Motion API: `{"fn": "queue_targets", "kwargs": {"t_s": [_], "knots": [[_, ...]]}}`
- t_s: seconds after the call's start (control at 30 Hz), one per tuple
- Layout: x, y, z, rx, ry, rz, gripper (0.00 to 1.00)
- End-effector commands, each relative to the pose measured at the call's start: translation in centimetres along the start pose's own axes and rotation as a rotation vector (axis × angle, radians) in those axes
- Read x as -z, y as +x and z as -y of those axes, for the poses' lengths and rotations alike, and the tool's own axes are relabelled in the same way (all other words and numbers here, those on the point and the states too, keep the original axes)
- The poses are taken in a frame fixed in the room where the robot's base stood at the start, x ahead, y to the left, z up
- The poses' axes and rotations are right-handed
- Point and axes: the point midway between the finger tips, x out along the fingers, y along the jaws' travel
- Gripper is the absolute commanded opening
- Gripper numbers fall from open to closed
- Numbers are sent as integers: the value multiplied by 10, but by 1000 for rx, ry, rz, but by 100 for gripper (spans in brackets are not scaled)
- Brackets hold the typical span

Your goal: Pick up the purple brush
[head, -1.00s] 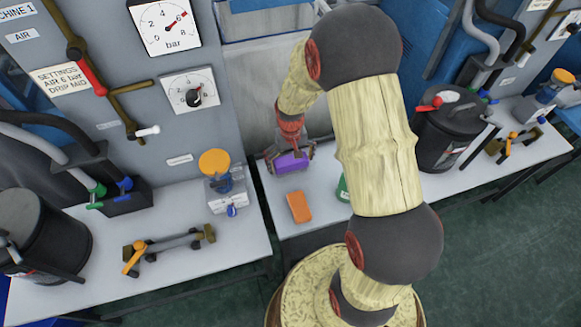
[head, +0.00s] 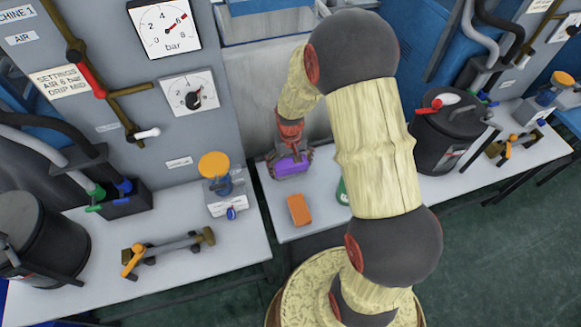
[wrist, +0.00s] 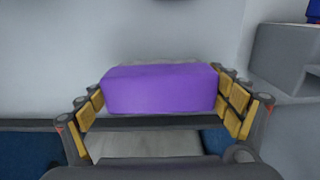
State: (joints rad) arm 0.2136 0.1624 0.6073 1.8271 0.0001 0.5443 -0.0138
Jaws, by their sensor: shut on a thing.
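The purple brush (head: 292,166) is a block-shaped thing at the left back of the middle table. In the wrist view the purple brush (wrist: 160,89) lies across between both fingers, with a pale strip showing along its far edge. My gripper (head: 290,158) reaches down over it from above and is shut on it, with the yellow finger pads of my gripper (wrist: 162,98) at its two ends. Whether the brush touches the table is hard to tell.
An orange block (head: 299,209) lies in front of the brush. A green thing (head: 342,190) is partly hidden behind my arm. A valve with an orange cap (head: 215,165) stands to the left. A grey machine panel (head: 120,95) rises at the back left.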

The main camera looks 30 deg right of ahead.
Motion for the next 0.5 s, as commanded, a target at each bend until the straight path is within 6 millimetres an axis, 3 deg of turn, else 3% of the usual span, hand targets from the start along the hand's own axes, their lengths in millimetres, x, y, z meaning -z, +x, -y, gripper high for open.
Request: {"fn": "queue_targets", "kwargs": {"t_s": [0.27, 0.5], "knots": [[0, -8, 0, 0, 0, -1, 63], [1, -53, 0, 0, 0, -3, 63]]}}
